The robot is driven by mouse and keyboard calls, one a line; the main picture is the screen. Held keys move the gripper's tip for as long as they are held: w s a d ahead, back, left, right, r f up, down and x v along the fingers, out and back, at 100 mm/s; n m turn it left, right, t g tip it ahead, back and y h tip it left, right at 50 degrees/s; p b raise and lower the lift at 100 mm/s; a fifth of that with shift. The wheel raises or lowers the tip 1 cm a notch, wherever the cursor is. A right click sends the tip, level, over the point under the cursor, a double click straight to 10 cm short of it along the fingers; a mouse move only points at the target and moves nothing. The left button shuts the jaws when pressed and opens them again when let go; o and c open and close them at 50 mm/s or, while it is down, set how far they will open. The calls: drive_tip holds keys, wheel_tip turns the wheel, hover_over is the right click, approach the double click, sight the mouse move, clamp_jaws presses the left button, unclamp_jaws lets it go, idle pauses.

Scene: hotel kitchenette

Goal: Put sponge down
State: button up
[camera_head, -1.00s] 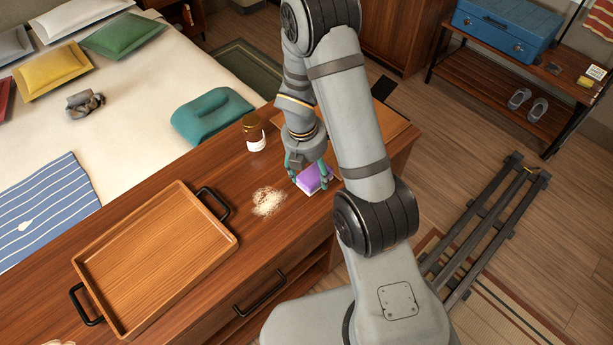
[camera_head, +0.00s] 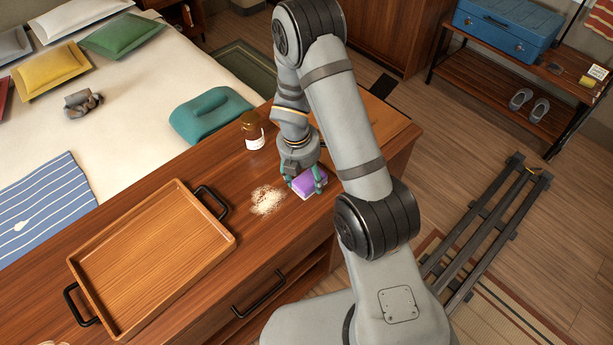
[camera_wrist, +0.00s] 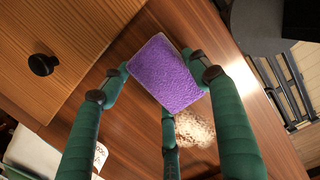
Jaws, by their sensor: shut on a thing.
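A purple sponge with a white layer (camera_head: 308,184) is at the right part of the wooden counter in the head view, beside a pile of pale crumbs (camera_head: 267,201). My gripper (camera_head: 304,178) is shut on the sponge, its green fingers on the sponge's sides. In the wrist view the purple sponge face (camera_wrist: 168,74) sits between the fingers, and the crumbs (camera_wrist: 195,128) lie on the counter close to it. Whether the sponge touches the counter is hard to tell.
A wooden tray with black handles (camera_head: 150,262) lies on the counter at the left. A brown jar (camera_head: 252,131) stands behind the crumbs. A wooden board (camera_head: 385,122) is at the far right end. The counter between tray and crumbs is mostly clear.

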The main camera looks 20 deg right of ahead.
sight(301, 179)
drive_tip(key=o, duration=0.6)
drive_tip(key=shift+s, duration=0.1)
drive_tip(key=o, duration=0.4)
drive_tip(key=shift+f, duration=0.15)
drive_tip(key=r+p, duration=0.2)
drive_tip(key=r, duration=0.2)
drive_tip(key=a+r+p, duration=0.1)
drive_tip(key=r+p, duration=0.1)
drive_tip(key=r, duration=0.2)
drive_tip(key=r+p, duration=0.2)
drive_tip(key=r, duration=0.2)
drive_tip(key=shift+s+a+r, duration=0.25)
drive_tip(key=shift+s+a, duration=0.05)
drive_tip(key=shift+f, duration=0.1)
drive_tip(key=f+b, duration=0.2)
drive_tip(key=f, duration=0.2)
drive_tip(key=d+f+b, duration=0.1)
drive_tip(key=f+b, duration=0.1)
drive_tip(key=f, duration=0.2)
drive_tip(key=f+b, duration=0.2)
drive_tip(key=f, duration=0.2)
drive_tip(key=shift+w+d+f, duration=0.35)
drive_tip(key=shift+w+f, duration=0.05)
drive_tip(key=shift+r+p, duration=0.65)
drive_tip(key=shift+r, duration=0.25)
drive_tip(key=shift+r+p, duration=0.3)
drive_tip(key=shift+r, duration=0.35)
